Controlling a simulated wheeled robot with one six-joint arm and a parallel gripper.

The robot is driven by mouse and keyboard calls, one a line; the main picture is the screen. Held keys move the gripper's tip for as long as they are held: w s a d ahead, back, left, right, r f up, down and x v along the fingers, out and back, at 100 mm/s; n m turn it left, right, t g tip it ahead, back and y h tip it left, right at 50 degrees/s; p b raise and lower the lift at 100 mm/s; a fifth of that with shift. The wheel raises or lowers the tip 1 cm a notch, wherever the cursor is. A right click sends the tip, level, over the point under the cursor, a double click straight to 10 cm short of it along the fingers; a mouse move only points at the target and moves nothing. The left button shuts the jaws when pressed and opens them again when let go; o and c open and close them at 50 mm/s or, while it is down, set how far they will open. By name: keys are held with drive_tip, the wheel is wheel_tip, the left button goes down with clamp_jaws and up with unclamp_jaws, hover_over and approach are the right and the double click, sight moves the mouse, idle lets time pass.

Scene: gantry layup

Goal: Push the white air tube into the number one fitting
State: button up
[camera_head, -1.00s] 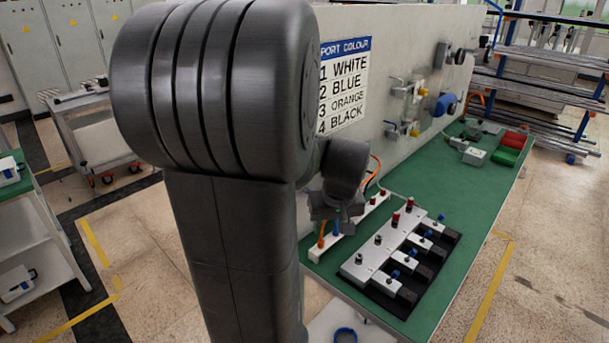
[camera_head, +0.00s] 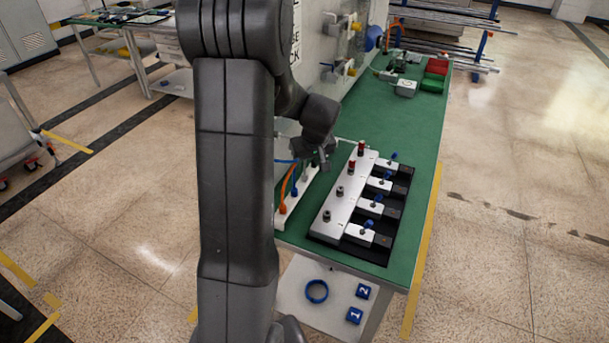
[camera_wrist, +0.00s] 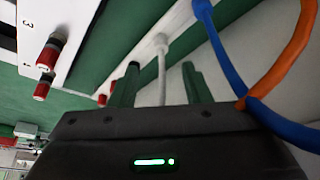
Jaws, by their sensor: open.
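My gripper (camera_head: 325,158) hangs over the left side of the green bench. In the wrist view its two green fingers (camera_wrist: 160,88) are open, one on each side of the white air tube (camera_wrist: 162,70). The tube lies between them, with clearance visible on both sides. Its end is at a white strip (camera_wrist: 181,22). In the wrist view a "3" is printed by a red fitting (camera_wrist: 47,55). The number one label is not readable.
A blue tube (camera_wrist: 222,55) and an orange tube (camera_wrist: 290,50) stand close to the right finger. Several clamps with blue knobs (camera_head: 367,226) line the block's right side. A blue ring (camera_head: 317,291) lies on a pale shelf in front. The bench's far middle is clear.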

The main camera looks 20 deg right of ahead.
sight(305, 170)
drive_tip(key=shift+p+x, duration=0.9)
drive_tip(key=shift+x, duration=2.2)
drive_tip(key=shift+s+a, duration=0.1)
drive_tip(key=shift+c, duration=0.2)
clamp_jaws()
